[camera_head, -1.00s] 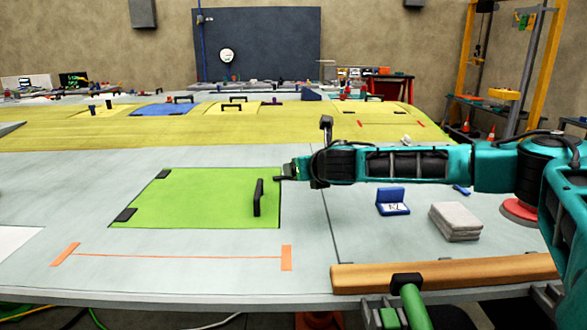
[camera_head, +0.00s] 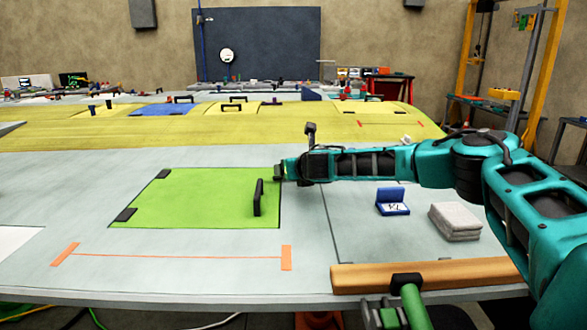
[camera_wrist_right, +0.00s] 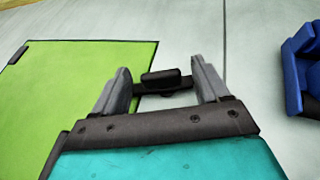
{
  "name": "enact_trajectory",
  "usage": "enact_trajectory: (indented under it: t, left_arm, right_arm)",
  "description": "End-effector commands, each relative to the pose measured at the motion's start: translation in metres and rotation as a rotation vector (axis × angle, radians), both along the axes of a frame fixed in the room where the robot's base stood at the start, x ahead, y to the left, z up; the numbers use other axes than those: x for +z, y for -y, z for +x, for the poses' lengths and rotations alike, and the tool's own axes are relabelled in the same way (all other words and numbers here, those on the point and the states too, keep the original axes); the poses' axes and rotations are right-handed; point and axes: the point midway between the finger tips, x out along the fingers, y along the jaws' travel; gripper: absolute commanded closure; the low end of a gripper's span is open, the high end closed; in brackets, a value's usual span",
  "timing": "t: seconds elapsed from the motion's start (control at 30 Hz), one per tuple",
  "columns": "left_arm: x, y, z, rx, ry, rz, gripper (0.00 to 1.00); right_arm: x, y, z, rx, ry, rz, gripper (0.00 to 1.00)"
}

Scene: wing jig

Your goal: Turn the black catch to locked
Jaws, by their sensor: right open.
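The black catch (camera_wrist_right: 161,79) sits at the right edge of the green panel (camera_wrist_right: 75,85) in the right wrist view. It shows as a dark block on a dark base. My right gripper (camera_wrist_right: 165,78) is open, with one grey finger on each side of the catch; I cannot tell whether either touches it. In the head view the right gripper (camera_head: 280,172) is at the panel's far right corner and largely hides the catch there. The green panel (camera_head: 195,200) lies flat with a black handle (camera_head: 258,197). My left gripper is not in view.
A blue stand (camera_head: 392,202) and a stack of grey pads (camera_head: 455,221) lie right of the panel. A wooden bar (camera_head: 430,273) runs along the front edge. Orange marks (camera_head: 286,258) lie in front of the panel. The grey surface left of the panel is mostly clear.

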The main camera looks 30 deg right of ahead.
Motion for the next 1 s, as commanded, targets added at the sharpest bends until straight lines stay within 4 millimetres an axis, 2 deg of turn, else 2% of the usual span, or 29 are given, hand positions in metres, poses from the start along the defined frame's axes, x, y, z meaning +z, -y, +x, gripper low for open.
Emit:
enact_trajectory:
  t: [0.13,0.7,0.87,1.0]
  left_arm:
    - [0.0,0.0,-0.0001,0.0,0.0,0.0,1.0]
    - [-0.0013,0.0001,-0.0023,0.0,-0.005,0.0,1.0]
    - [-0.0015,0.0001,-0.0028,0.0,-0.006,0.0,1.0]
    - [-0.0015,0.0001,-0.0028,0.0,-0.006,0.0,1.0]
  right_arm:
    - [-0.0001,0.0,-0.0002,0.0,0.0,0.0,0.27]
    - [0.0003,0.0001,-0.0002,-0.001,0.0,0.0,0.82]
    - [-0.0004,-0.001,0.0003,-0.022,-0.001,-0.001,0.82]
    - [-0.0009,-0.0027,0.0012,-0.103,-0.001,0.0,0.82]
